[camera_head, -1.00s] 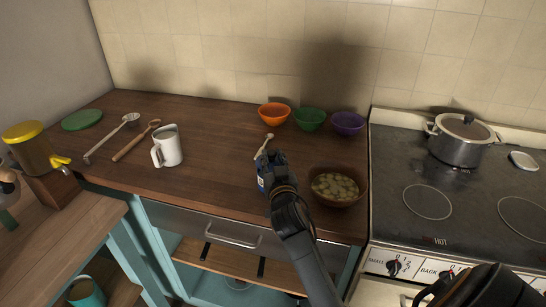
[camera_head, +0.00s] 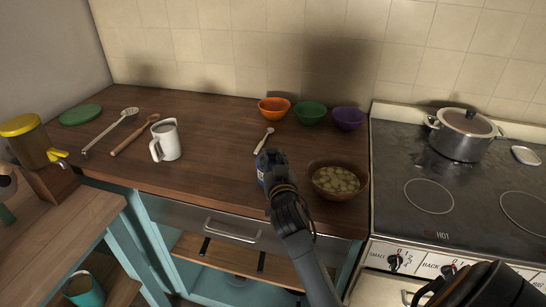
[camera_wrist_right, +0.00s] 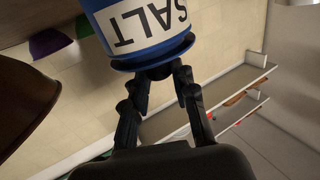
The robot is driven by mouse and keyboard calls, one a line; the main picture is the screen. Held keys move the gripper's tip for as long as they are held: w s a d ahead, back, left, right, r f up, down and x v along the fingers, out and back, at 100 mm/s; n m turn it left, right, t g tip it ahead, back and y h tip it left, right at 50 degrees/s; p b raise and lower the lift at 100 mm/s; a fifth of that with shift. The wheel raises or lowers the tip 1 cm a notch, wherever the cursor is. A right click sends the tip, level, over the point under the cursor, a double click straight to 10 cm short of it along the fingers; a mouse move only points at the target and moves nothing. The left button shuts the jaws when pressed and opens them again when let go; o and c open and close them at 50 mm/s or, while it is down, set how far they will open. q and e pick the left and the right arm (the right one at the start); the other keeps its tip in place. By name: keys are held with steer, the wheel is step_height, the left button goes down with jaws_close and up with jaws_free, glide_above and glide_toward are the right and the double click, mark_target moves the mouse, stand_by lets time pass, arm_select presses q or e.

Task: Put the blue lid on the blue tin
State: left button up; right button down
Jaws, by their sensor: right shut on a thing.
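The blue tin (camera_wrist_right: 137,26) with a white SALT label shows upside down in the right wrist view. A dark blue lid (camera_wrist_right: 152,54) lies across the tin's rim, at or very near it; I cannot tell whether it is fully seated. My right gripper (camera_wrist_right: 160,73) is shut on the lid, at its dark middle, which the fingers partly hide. In the head view, the right gripper (camera_head: 270,160) is over the tin (camera_head: 261,172), near the counter's front edge, and hides most of tin and lid. My left gripper is not in view.
A brown bowl of pale pieces (camera_head: 337,180) stands close to the right of the gripper. A small spoon (camera_head: 263,140) lies behind it, with orange (camera_head: 274,108), green (camera_head: 310,113) and purple (camera_head: 348,118) bowls near the wall. The counter to the left is clear up to a white mug (camera_head: 166,140).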

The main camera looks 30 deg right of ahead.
steer(key=shift+f+b, duration=0.35)
steer(key=shift+f, duration=0.15)
steer(key=c, duration=1)
jaws_free()
steer(key=shift+s+a+f, duration=0.1)
steer(key=shift+s+a, duration=0.1)
steer(key=shift+s, duration=0.15)
steer(key=v, duration=0.6)
steer(key=shift+s+a, duration=0.15)
steer(key=shift+s, duration=0.2)
